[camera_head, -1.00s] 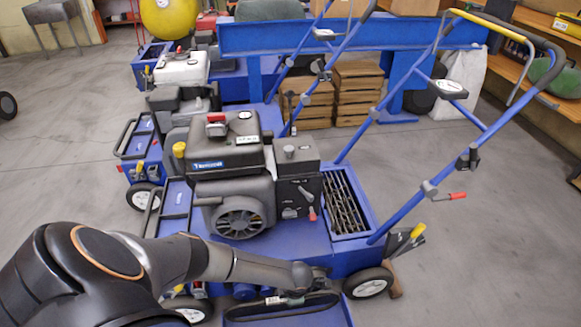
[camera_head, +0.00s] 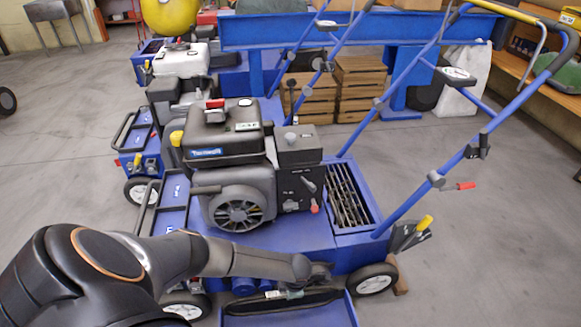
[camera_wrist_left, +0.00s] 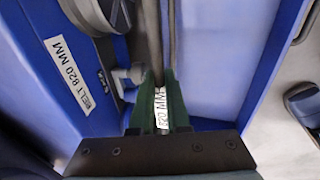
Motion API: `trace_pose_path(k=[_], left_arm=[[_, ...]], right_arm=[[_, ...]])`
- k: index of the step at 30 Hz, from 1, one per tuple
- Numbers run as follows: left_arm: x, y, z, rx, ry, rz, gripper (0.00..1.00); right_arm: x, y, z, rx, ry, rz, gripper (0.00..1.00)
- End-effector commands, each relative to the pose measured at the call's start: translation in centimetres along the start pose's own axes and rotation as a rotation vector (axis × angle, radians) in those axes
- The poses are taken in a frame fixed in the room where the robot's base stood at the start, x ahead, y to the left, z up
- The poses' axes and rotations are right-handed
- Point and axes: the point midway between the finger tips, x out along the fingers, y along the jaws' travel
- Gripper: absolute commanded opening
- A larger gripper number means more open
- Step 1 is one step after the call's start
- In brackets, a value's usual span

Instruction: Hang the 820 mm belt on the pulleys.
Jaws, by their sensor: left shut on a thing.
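The belt (camera_head: 288,304) is a thin black loop at the bottom of the head view, in front of the blue aerator's lower side and over a blue tray-like part (camera_head: 335,312). In the left wrist view the belt (camera_wrist_left: 154,45) runs as a dark strand up from between the green fingers, with a white tag reading 820 MM (camera_wrist_left: 161,110). My left gripper (camera_wrist_left: 160,82) is shut on it. A grey round part (camera_wrist_left: 98,12), possibly a pulley, is at the top left of that view. The pulleys are not clearly visible in the head view. My right gripper is not in view.
A label reading BELT 820 MM (camera_wrist_left: 70,77) is on the blue panel. The black engine (camera_head: 230,165), a grate bin (camera_head: 350,195) and blue handle bars (camera_head: 440,170) rise above the work spot. A wheel (camera_head: 372,281) stands close to its right. Floor is clear at right.

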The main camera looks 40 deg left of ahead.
Motion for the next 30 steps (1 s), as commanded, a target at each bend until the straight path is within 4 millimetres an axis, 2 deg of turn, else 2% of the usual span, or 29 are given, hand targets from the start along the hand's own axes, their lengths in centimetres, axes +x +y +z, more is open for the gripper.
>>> trace_pose_path(k=[8,30], left_arm=[[0.5,1.7,0.1,-0.001,-0.001,0.000,0.00],[0.2,1.5,0.3,0.002,0.000,0.000,0.00]], right_arm=[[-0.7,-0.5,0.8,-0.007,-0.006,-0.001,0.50],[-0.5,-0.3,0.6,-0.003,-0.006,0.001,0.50]])
